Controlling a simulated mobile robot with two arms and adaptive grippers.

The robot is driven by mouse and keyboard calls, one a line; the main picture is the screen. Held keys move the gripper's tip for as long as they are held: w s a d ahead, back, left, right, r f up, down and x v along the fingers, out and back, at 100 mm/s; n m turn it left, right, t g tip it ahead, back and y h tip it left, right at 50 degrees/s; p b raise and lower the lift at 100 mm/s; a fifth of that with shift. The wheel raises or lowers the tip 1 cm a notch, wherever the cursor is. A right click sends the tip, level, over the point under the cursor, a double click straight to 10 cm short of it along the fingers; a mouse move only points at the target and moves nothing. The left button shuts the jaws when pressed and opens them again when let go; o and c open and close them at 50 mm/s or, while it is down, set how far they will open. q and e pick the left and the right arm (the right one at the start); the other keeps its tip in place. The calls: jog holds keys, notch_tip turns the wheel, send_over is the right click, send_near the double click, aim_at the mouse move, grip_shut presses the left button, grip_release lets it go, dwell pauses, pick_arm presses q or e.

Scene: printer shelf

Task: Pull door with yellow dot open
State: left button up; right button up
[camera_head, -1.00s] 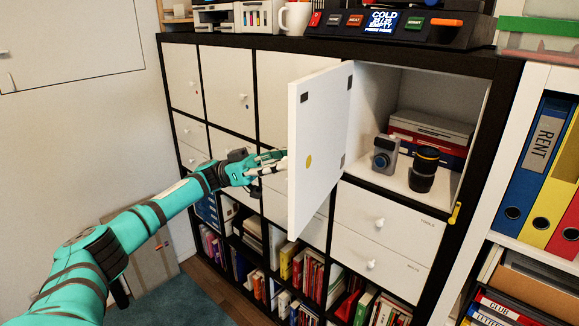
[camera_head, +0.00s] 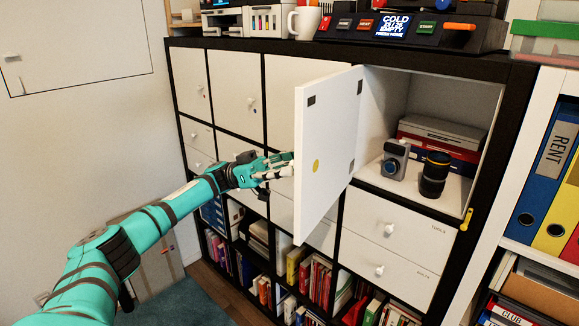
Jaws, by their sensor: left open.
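The white door with the yellow dot (camera_head: 326,130) stands swung out from the shelf, hinged on its left side, with its inner face and the yellow dot (camera_head: 316,166) toward me. The compartment behind it is exposed. My left gripper (camera_head: 285,166) is open just left of the door, with its fingertips at or partly behind the door's free edge. I cannot tell whether it touches the door. The door's handle is hidden on the far face. My right gripper is not in view.
Inside the open compartment are a camera (camera_head: 394,160), a black lens (camera_head: 434,174) and stacked boxes (camera_head: 440,138). Two white drawers (camera_head: 392,243) are below. Books fill the lower cubbies. A black button panel (camera_head: 402,29) and a white mug (camera_head: 304,22) stand on top. Binders (camera_head: 548,165) stand at right.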

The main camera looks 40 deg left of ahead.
pick_arm(q)
jog(key=v, duration=0.7)
jog(key=shift+a, duration=0.25)
jog(key=shift+f, duration=0.1)
